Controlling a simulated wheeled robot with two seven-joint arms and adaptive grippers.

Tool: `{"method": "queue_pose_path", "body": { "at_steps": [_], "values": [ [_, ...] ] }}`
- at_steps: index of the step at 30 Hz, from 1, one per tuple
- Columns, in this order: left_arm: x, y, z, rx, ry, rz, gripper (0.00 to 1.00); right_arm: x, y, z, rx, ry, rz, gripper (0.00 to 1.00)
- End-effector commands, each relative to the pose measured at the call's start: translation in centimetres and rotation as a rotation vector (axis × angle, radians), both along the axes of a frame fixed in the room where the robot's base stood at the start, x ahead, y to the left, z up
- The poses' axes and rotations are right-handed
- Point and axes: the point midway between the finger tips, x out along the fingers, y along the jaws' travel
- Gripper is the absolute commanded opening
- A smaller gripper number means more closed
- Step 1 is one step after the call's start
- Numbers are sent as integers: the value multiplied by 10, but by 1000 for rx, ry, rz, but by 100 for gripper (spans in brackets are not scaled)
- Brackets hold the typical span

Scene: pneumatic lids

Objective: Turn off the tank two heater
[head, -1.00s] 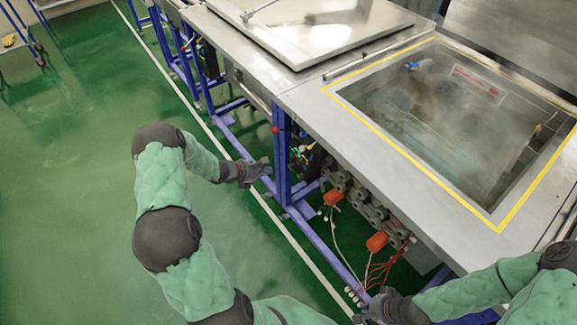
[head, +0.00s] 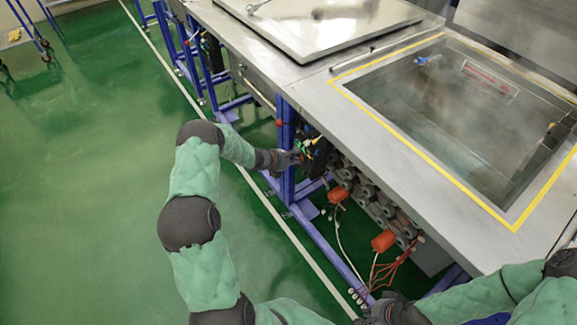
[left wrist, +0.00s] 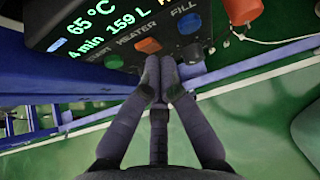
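The dark control panel (left wrist: 100,30) fills the top of the left wrist view, tilted, with green text reading 65 °C, 4 min and 159 L. Its orange button (left wrist: 148,46) sits by the HEATER label, between a green button (left wrist: 113,62) by START and a blue button (left wrist: 189,23) by FILL. My left gripper (left wrist: 160,63) has its fingertips together just below the orange button and holds nothing; contact cannot be told. In the head view the panel (head: 315,152) is partly hidden behind my left gripper (head: 292,158). My right gripper (head: 378,308) is low at the front, its fingers unclear.
An open tank (head: 450,110) with a yellow border is set in the steel bench above. A closed lid (head: 320,25) lies further back. Blue frame legs (head: 288,150), orange parts (head: 384,241) and hanging cables are close by.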

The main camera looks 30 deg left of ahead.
Motion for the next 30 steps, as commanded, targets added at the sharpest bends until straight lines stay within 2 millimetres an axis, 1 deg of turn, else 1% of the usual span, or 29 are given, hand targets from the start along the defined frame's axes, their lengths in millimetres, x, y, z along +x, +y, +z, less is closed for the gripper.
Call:
{"method": "queue_pose_path", "body": {
  "at_steps": [11, 14, 15, 23, 30],
  "values": [
    [3, -1, 1, 0, 0, 0, 0, 0, 0, 0, 0, 0, 0, 0],
    [9, -4, 4, 2, -1, -3, 0, 0, 0, -1, 0, 0, 0, 0],
    [11, -6, 6, 3, 7, -4, 0, 0, 0, 3, 0, 0, 0, 0],
    [9, -4, 4, 2, 7, -2, 0, 0, 0, 1, 0, 0, 0, 0],
    [9, -4, 13, 3, 6, -1, 0, 0, 0, 7, 0, 0, 0, 0]
  ]
}}
